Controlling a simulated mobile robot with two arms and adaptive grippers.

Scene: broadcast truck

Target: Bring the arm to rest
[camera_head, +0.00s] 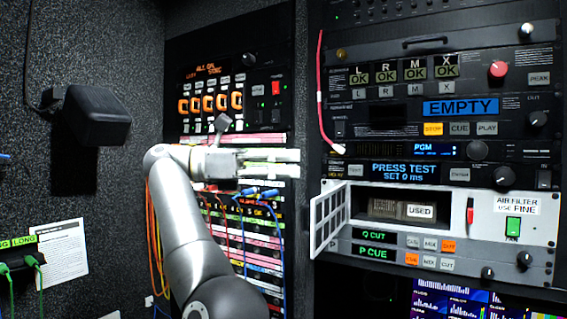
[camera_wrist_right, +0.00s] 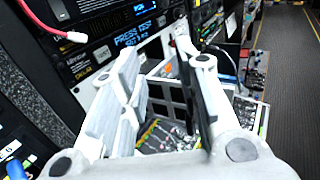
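My right arm reaches up from the bottom of the head view. Its right gripper (camera_head: 290,163) points right, in front of the left rack's patch panel and near the right rack's edge. In the right wrist view the fingers of this gripper (camera_wrist_right: 156,75) stand apart with nothing between them, so it is open and empty. My left gripper is not in view.
The right rack holds a white unit (camera_head: 430,200) with its small perforated door (camera_head: 329,220) swung open. A "USED" cartridge (camera_head: 402,209) sits inside. A red cable (camera_head: 321,100) hangs above. Orange cables (camera_head: 155,245) hang behind my arm. A black wall box (camera_head: 97,115) is left.

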